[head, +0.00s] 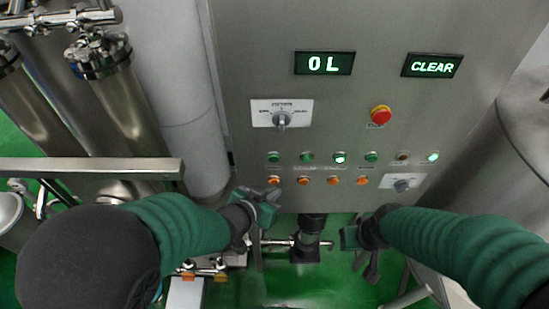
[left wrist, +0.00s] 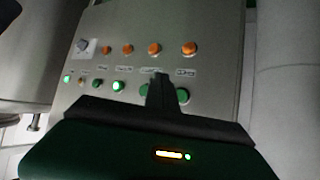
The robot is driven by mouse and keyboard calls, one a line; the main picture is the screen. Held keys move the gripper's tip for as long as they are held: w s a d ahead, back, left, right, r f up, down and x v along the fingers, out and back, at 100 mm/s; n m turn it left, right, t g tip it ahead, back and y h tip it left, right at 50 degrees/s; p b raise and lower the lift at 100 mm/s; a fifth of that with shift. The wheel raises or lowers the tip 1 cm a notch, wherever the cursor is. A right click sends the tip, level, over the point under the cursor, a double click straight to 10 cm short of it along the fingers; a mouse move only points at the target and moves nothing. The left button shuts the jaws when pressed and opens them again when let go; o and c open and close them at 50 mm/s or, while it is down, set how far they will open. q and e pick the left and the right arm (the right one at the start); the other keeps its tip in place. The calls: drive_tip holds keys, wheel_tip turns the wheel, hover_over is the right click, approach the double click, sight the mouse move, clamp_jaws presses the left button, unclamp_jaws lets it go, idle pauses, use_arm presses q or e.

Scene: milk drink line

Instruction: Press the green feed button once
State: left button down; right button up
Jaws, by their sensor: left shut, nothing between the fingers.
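The steel control panel (head: 230,90) has a row of green buttons. From the left in the head view, they are the first (head: 273,157), the second (head: 307,157), a lit third (head: 339,158) and the fourth (head: 372,157). Their labels are too small to read, so I cannot tell which is feed. My left gripper (head: 264,200) is shut and empty, below the panel's left buttons. In the left wrist view its fingers (left wrist: 160,92) stand in front of the panel, between two green buttons, the right one (left wrist: 182,95) partly hidden. My right gripper (head: 358,252) hangs below the panel; its jaw state is unclear.
Orange buttons (head: 303,180) sit just under the green row. A red stop button (head: 381,115), a selector switch (head: 281,119) and a lower right knob (head: 402,185) also stick out. Displays read "0 L" (head: 325,63) and "CLEAR" (head: 432,66). A steel rail (head: 90,168) is at left.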

sight(274, 158)
use_arm(q)
drive_tip(key=w+p, duration=0.1)
drive_tip(key=w, duration=0.6)
drive_tip(key=shift+w, duration=0.3)
drive_tip(key=shift+a, duration=0.3)
drive_tip(key=shift+d, duration=0.1)
idle(0.3)
idle(1.0)
drive_tip(key=shift+w+r+p, duration=0.1)
drive_tip(key=shift+w+p, duration=0.25)
